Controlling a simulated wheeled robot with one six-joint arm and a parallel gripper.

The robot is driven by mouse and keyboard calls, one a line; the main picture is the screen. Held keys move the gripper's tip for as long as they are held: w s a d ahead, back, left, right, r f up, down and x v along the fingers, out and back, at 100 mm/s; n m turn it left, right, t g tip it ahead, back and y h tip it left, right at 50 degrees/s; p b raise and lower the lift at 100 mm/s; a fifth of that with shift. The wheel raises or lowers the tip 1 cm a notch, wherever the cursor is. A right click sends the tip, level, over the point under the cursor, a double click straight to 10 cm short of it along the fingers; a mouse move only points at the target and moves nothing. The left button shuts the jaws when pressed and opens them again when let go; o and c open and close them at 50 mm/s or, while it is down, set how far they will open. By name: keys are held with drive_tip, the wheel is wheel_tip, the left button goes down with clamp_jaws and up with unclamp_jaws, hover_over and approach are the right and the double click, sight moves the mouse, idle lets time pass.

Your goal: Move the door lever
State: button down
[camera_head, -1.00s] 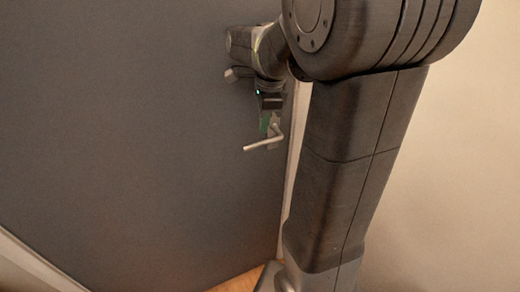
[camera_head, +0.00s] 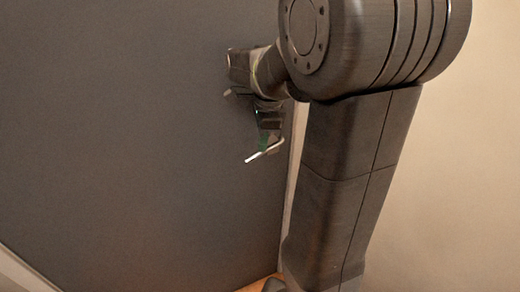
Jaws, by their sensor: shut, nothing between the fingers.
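The door lever (camera_head: 258,156) is a light metal bar on the dark grey door (camera_head: 130,130), near the door's right edge. It slants down to the left from its pivot. My gripper (camera_head: 268,142) is shut and empty, pointing down from my wrist, right at the pivot end of the lever. It covers the pivot and most of the plate behind it. I cannot tell whether the fingers touch the lever.
A pale door frame strip (camera_head: 291,180) runs down the door's right side, with a plain beige wall (camera_head: 455,190) beyond it. A bit of wooden floor (camera_head: 262,284) shows at the bottom. The door's face left of the lever is clear.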

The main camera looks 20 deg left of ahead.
wheel_tip(320, 180, down, 2)
drive_tip(key=shift+f+b, duration=0.1)
drive_tip(key=shift+b, duration=0.2)
drive_tip(key=shift+w+d+r+p, duration=0.15)
drive_tip(key=shift+d+r+p, duration=0.1)
drive_tip(key=shift+r+p, duration=0.1)
drive_tip(key=shift+w+d+r+p, duration=0.2)
drive_tip(key=shift+w+d+p, duration=0.1)
drive_tip(key=shift+d, duration=0.2)
drive_tip(key=shift+w+d+r+p, duration=0.15)
drive_tip(key=shift+w+d+p, duration=0.15)
drive_tip(key=shift+d, duration=0.15)
wheel_tip(320, 180, up, 14)
drive_tip(key=d, duration=0.1)
drive_tip(key=shift+w, duration=0.3)
drive_tip(key=shift+f, duration=0.25)
